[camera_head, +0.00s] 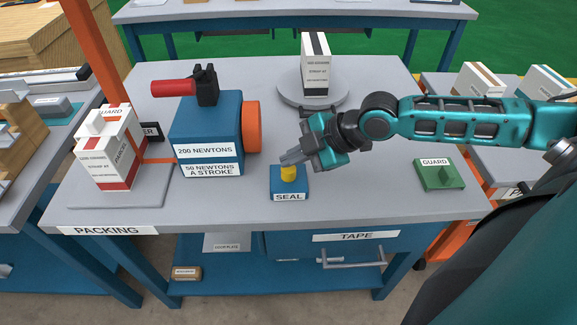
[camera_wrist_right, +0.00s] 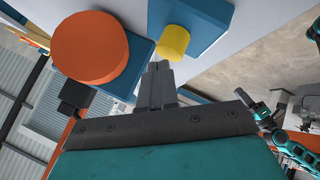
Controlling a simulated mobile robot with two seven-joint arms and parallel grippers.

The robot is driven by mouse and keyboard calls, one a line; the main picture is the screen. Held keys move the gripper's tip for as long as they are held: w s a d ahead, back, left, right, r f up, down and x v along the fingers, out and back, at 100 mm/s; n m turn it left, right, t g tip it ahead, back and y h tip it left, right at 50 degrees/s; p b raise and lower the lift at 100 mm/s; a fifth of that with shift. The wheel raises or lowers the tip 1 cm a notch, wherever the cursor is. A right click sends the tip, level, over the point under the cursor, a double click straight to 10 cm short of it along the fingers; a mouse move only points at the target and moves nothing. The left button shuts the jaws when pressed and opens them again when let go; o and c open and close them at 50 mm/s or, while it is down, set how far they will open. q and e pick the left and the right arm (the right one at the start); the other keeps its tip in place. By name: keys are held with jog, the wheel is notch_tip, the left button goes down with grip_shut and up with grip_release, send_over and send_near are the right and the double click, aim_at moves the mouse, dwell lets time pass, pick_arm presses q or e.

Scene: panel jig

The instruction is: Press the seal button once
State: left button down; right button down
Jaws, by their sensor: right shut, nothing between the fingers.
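The seal button is a yellow cylinder (camera_head: 289,174) on a blue box labelled SEAL (camera_head: 289,190), near the front of the packing table. My right gripper (camera_head: 285,160) is shut and empty, its fingertips just above and behind the button in the head view. In the right wrist view the closed fingers (camera_wrist_right: 158,70) point toward the yellow button (camera_wrist_right: 173,42), with their tips close to it. I cannot tell whether they touch. A teal arm with a dark end, probably my left, shows small at the right of the wrist view; its jaws are unclear.
A blue press box (camera_head: 208,137) with an orange disc (camera_head: 251,127) and red handle stands left of the button. A strapped carton (camera_head: 315,65) stands on a round plate behind. A green GUARD block (camera_head: 440,173) lies right. A white-and-red carton (camera_head: 108,150) stands left.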

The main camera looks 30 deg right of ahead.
aim_at(293, 169)
jog(key=shift+f+b, duration=0.3)
jog(key=shift+f, duration=0.5)
dwell(0.4)
dwell(0.4)
jog(key=shift+r+p, duration=1.25)
jog(key=shift+p, duration=0.05)
notch_tip(293, 169, up, 3)
jog(key=p, duration=0.2)
jog(key=shift+f+p, duration=0.2)
jog(key=shift+p, duration=0.2)
jog(key=shift+r, duration=1.2)
